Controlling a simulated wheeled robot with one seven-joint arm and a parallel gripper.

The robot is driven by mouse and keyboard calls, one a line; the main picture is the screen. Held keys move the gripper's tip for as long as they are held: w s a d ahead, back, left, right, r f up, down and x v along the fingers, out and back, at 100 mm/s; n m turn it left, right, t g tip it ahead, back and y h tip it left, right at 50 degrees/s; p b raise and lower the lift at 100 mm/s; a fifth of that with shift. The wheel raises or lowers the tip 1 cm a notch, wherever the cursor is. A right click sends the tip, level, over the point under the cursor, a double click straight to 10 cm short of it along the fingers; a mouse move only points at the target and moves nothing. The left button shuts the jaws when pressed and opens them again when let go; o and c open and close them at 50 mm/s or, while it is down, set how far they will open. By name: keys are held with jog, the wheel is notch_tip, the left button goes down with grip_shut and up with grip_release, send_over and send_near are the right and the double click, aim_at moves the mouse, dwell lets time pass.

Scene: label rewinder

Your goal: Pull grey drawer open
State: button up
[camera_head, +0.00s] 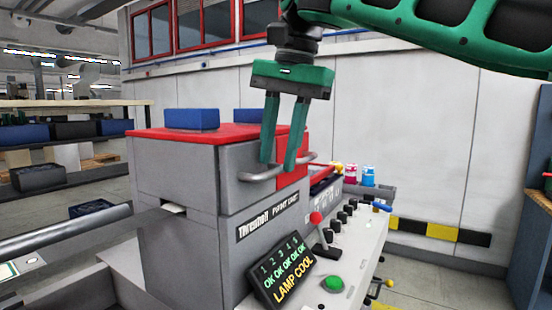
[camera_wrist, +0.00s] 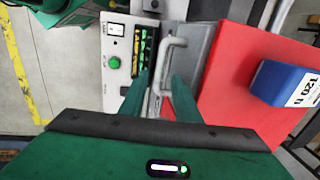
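The grey drawer front (camera_head: 240,205) is on the upper part of the grey machine, above the "Threshold" label, and looks closed. Its curved metal handle (camera_head: 250,177) sticks out and also shows in the wrist view (camera_wrist: 168,45). My gripper (camera_head: 277,167) points down at this handle with its two green fingers apart. In the wrist view the handle lies between or just beside the fingertips (camera_wrist: 161,78), close to the right one. I cannot tell whether a finger touches it. Nothing is held.
A red top (camera_head: 190,133) carries a blue box (camera_head: 192,119). A second handle (camera_head: 322,157) is by the red section to the right. Below are a display panel (camera_head: 283,277), a red-knobbed lever (camera_head: 316,218) and a green button (camera_head: 333,284).

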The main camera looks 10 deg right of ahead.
jog(key=shift+f, duration=0.7)
grip_shut()
